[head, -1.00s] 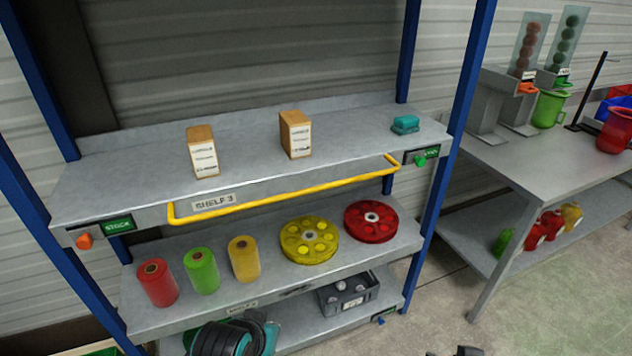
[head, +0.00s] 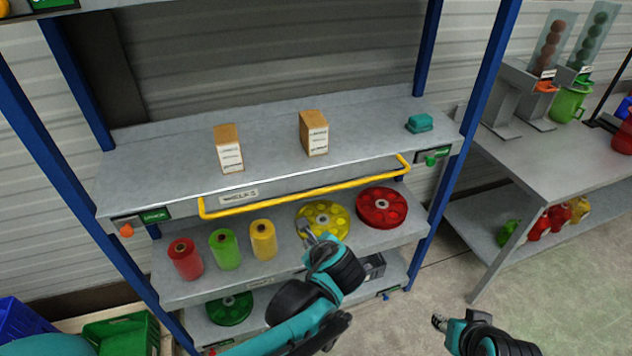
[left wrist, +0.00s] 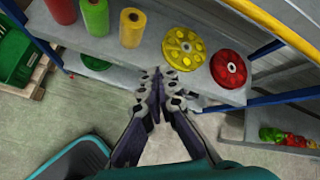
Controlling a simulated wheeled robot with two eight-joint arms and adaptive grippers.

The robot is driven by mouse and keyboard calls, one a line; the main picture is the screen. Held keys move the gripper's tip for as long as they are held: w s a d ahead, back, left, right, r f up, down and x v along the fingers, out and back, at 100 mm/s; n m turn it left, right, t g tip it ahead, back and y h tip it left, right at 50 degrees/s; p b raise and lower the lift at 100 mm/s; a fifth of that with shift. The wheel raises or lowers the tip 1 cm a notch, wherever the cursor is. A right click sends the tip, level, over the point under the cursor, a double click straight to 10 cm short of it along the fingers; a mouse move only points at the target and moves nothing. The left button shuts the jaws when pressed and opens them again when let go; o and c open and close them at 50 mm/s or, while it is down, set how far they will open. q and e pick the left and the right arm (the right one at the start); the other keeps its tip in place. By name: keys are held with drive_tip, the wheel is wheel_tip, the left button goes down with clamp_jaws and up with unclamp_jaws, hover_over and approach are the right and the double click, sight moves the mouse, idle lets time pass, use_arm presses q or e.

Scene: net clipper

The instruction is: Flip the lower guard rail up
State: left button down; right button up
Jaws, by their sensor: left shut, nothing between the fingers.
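The lower guard rail is a yellow bar (head: 310,188) hanging along the front edge of the shelf with two boxes, below the shelf top. It also shows at the upper right of the left wrist view (left wrist: 272,26). My left gripper (head: 306,226) is raised in front of the rack, below the rail and in front of the yellow reel in the picture. In the left wrist view its fingers (left wrist: 150,75) are together and empty, apart from the rail. My right gripper (head: 438,320) is low at the bottom right, away from the rack; its finger opening is too small to tell.
Two cardboard boxes (head: 229,148) and a teal item (head: 419,123) stand on the upper shelf (head: 270,130). Spools and a red reel (head: 381,207) fill the shelf below. Blue posts (head: 489,95) flank the rack. A grey table (head: 550,165) stands right; floor between is clear.

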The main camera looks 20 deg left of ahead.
use_arm(q)
drive_tip(key=w+d+r+m, duration=0.1)
drive_tip(key=m, duration=0.1)
drive_tip(key=w+d+r+m+t+y+p, duration=0.1)
drive_tip(key=m, duration=0.1)
drive_tip(key=w+d+r+m+p, duration=0.1)
drive_tip(key=m, duration=0.1)
drive_tip(key=shift+w+d+r+m+t+y, duration=0.15)
drive_tip(key=shift+r+m+t+y, duration=0.15)
drive_tip(key=shift+r+m, duration=0.1)
use_arm(e)
wheel_tip(320, 180, up, 4)
drive_tip(key=shift+f, duration=0.15)
use_arm(q)
drive_tip(key=shift+f, duration=0.1)
drive_tip(key=b+x, duration=0.3)
drive_tip(key=x, duration=0.7)
drive_tip(key=r, duration=0.4)
drive_tip(key=shift+w+a+p, duration=0.2)
drive_tip(key=shift+w+p, duration=0.1)
drive_tip(key=shift+p, duration=0.1)
use_arm(e)
wheel_tip(320, 180, down, 2)
drive_tip(key=shift+f, duration=0.25)
use_arm(q)
drive_tip(key=shift+d, duration=0.1)
use_arm(e)
drive_tip(key=shift+r, duration=0.15)
